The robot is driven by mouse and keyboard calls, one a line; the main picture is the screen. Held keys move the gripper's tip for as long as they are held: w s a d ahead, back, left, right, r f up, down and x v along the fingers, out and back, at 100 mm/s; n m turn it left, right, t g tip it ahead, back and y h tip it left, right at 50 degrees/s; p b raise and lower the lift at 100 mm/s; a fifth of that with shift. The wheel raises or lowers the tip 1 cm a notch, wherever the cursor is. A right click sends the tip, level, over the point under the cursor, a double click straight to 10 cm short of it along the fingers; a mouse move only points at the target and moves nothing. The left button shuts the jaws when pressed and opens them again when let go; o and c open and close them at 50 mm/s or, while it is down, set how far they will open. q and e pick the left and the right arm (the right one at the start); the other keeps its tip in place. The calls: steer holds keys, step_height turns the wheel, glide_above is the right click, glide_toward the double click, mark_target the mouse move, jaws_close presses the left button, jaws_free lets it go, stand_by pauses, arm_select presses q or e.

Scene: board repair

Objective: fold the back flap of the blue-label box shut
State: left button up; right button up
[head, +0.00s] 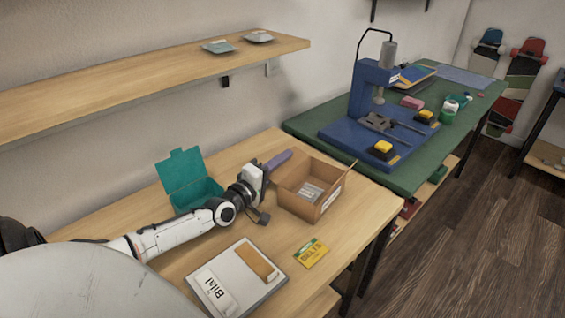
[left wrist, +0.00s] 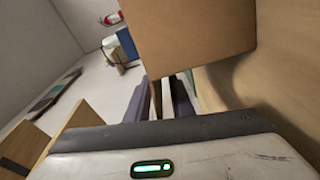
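The open cardboard box (head: 292,204) stands on the wooden table, with papers showing inside. A pale label is on its right front side; its colour is too small to tell. In the left wrist view, a cardboard panel (left wrist: 190,35) hangs just beyond the fingers (left wrist: 162,98). Nothing is seen held between them. Whether they touch the panel I cannot tell. My right gripper is not in view.
An open teal box (head: 183,172) stands left behind my arm. A clipboard (head: 232,280) and a yellow-green packet (head: 311,253) lie at the front. A shelf (head: 130,85) runs above. A green bench (head: 320,125) with a blue press (head: 372,90) stands beyond.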

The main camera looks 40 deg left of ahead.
arm_select(q)
steer(key=shift+c, duration=0.3)
jaws_close()
steer(key=shift+r, duration=0.15)
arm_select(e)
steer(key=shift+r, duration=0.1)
arm_select(q)
steer(key=shift+r+m+p, duration=0.25)
steer(key=shift+m+p, duration=0.35)
steer(key=m+p, duration=0.1)
steer(key=r+m+p, duration=0.1)
steer(key=shift+d+m, duration=0.25)
steer(key=shift+m, duration=0.15)
steer(key=shift+d+r+m+p, duration=0.15)
steer(key=shift+m+p, duration=0.35)
steer(key=shift+m, duration=0.25)
steer(key=shift+d+r+m+p, duration=0.15)
steer(key=shift+m+p, duration=0.3)
steer(key=shift+m, duration=0.3)
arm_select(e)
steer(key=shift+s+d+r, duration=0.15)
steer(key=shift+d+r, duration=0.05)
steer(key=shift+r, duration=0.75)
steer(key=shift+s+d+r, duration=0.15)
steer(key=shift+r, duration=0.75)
